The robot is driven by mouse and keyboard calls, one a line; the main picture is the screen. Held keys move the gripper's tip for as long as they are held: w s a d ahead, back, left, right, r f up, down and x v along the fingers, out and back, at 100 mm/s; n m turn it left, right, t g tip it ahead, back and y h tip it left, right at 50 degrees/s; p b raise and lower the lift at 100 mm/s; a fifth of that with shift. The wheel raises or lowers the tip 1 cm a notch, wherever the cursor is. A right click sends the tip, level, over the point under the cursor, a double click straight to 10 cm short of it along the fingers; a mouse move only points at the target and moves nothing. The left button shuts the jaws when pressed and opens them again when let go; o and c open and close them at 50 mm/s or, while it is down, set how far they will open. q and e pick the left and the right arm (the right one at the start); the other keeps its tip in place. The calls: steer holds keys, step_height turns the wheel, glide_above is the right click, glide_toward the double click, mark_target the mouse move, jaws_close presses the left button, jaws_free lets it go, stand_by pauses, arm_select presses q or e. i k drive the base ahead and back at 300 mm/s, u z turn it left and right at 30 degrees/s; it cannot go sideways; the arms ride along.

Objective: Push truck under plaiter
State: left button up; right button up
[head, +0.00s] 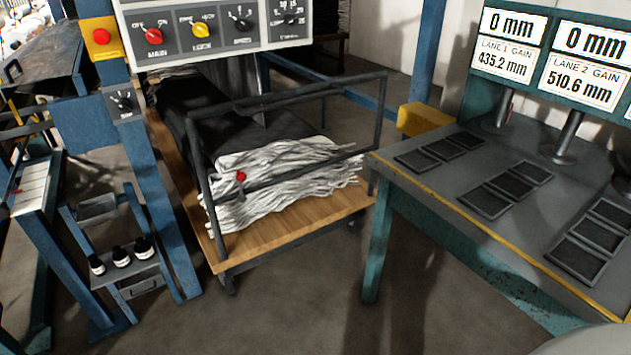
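The truck (285,234) is a low cart with a wooden deck, dark wheels and a dark tubular rail (300,92) at its near end. It carries white strands of cloth (275,185) and a dark folded pile (225,125). A red knob (241,176) shows at the rail. The far part of the truck is beneath the plaiter, a blue-framed machine (150,170) with a grey control panel (205,30); its near end sticks out towards me. The panel hides part of the far end. Neither of my grippers is in view.
A teal-legged table (450,185) with dark trays and gauge displays (580,60) stands close on the right. A yellow block (425,119) is behind the table. Bare floor (290,305) lies in front.

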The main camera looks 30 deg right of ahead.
mark_target(297, 187)
steer(key=z, duration=0.6)
steer(key=i, duration=1.7)
steer(key=z, duration=0.05)
